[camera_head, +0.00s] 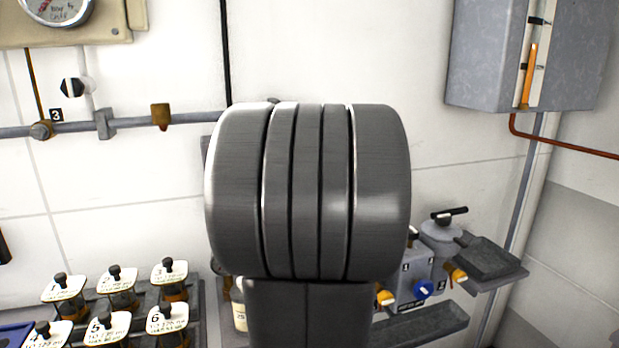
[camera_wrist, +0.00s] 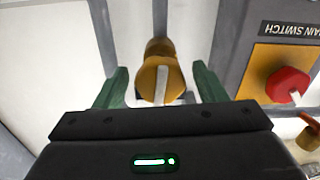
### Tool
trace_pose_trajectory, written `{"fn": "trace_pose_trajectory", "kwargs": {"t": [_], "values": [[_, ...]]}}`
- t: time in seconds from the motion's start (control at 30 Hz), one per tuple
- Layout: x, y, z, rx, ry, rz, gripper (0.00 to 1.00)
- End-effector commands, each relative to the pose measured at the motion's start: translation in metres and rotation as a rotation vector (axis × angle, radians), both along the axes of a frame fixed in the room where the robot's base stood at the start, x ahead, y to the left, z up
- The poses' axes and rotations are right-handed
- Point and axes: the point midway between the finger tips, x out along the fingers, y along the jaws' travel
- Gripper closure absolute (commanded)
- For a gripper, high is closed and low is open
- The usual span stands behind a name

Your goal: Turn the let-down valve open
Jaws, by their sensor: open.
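A yellow-brass valve knob (camera_wrist: 155,77) with a pale bar across its face shows in the wrist view, on a stem in front of a grey upright part. No label on it can be read, so I cannot confirm that it is the let-down valve. My gripper (camera_wrist: 160,84) is open. Its two green fingers stand to the left and right of the knob, with a gap visible on each side. In the head view my grey arm blocks the middle, and the gripper and this knob are hidden.
A red knob (camera_wrist: 287,85) on a yellow plate labelled as a main switch sits close to the right. In the head view, numbered jars (camera_head: 118,290) stand lower left, a grey box (camera_head: 409,285) with a blue knob lower right, and a pipe (camera_head: 80,128) runs along the wall.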

Motion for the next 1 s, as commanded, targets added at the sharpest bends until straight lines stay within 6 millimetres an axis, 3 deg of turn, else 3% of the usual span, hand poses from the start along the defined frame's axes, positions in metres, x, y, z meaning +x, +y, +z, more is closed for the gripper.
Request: {"fn": "trace_pose_trajectory", "kwargs": {"t": [0.43,0.67,1.0], "values": [[0.011,0.0039,0.0001,-0.001,0.0,0.0,0.35],[0.0108,0.0038,0.0001,0.0,0.0,0.0,0.79],[0.0109,0.0038,-0.0022,-0.113,-0.038,0.0,0.8]]}}
